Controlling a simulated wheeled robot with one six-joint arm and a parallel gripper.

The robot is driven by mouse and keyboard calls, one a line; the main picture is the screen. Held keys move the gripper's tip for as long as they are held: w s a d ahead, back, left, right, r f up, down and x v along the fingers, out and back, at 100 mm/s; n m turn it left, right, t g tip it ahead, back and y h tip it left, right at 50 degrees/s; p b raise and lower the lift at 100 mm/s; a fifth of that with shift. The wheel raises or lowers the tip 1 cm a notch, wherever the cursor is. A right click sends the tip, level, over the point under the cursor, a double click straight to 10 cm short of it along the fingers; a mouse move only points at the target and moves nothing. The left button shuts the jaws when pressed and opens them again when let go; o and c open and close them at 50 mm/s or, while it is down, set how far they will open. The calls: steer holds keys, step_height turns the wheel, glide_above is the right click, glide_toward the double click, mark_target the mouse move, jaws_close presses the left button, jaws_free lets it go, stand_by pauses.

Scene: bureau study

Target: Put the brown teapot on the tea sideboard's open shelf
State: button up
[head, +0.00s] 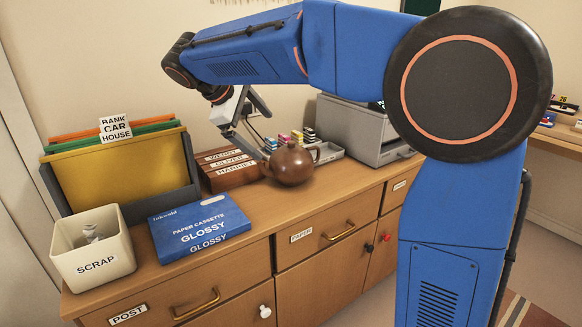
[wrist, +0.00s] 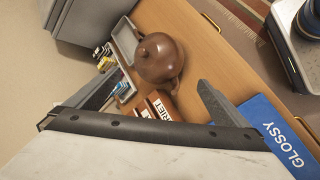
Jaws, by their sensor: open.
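The brown teapot (head: 291,165) stands upright on the wooden cabinet top, near its middle; its round lid and knob face up. It also shows in the wrist view (wrist: 158,60), just beyond the fingers. My gripper (head: 257,132) is open and empty, above and to the left of the teapot, over the wooden name-label box. In the wrist view its two fingers (wrist: 152,95) are spread apart, with the teapot beyond them and apart from them. I cannot make out a tea sideboard or an open shelf in either view.
The wooden cabinet (head: 290,217) holds a label box (head: 225,172), a blue paper cassette box (head: 198,228), a scrap bin (head: 95,258), a folder rack (head: 120,170), a small grey tray (head: 328,153) and a grey machine (head: 365,130). Bare wood lies in front of the teapot.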

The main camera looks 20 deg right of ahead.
glide_toward(286, 156)
steer(key=x, duration=0.5)
steer(key=shift+w+a+f, duration=0.1)
steer(key=shift+f, duration=0.1)
steer(key=shift+x, duration=2.9)
steer(key=shift+r, duration=0.15)
steer(key=c, duration=1.4)
